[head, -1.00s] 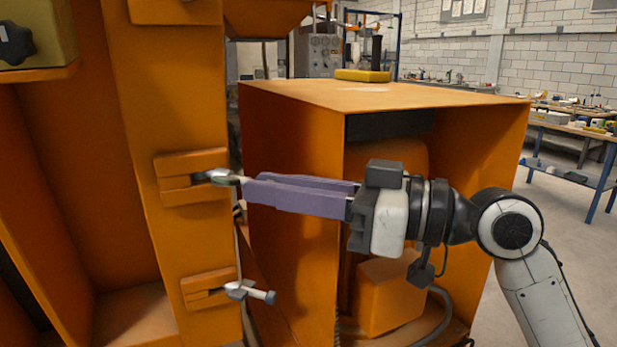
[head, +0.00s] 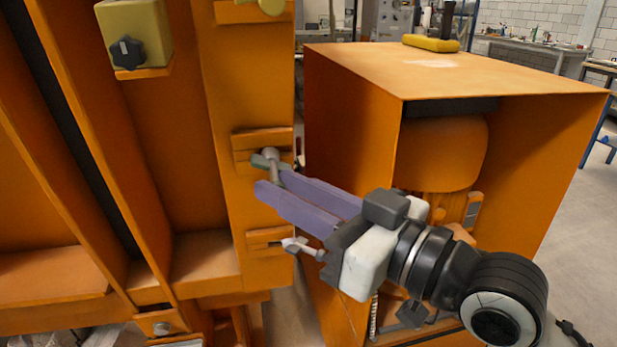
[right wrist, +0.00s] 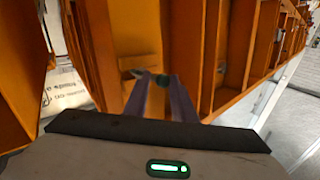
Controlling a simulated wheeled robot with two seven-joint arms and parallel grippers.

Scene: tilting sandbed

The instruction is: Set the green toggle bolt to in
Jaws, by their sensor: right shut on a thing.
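The green toggle bolt (head: 262,160) sits at an orange slotted bracket (head: 262,140) on the orange upright. Its grey rounded head shows at the slot, and its shank runs down between my fingers. My right gripper (head: 275,182) is shut on it from the right, with purple fingers either side of the shank. In the right wrist view the green end of the bolt (right wrist: 162,82) shows between the two fingertips. How deep the bolt sits in the slot is partly hidden by the fingers. My left gripper is not in view.
A second, grey-white bolt (head: 298,246) sits in a lower bracket, just below my fingers. A yellow block with a black knob (head: 127,53) is at upper left. A large open orange housing (head: 350,110) stands right of the upright, close to my right arm.

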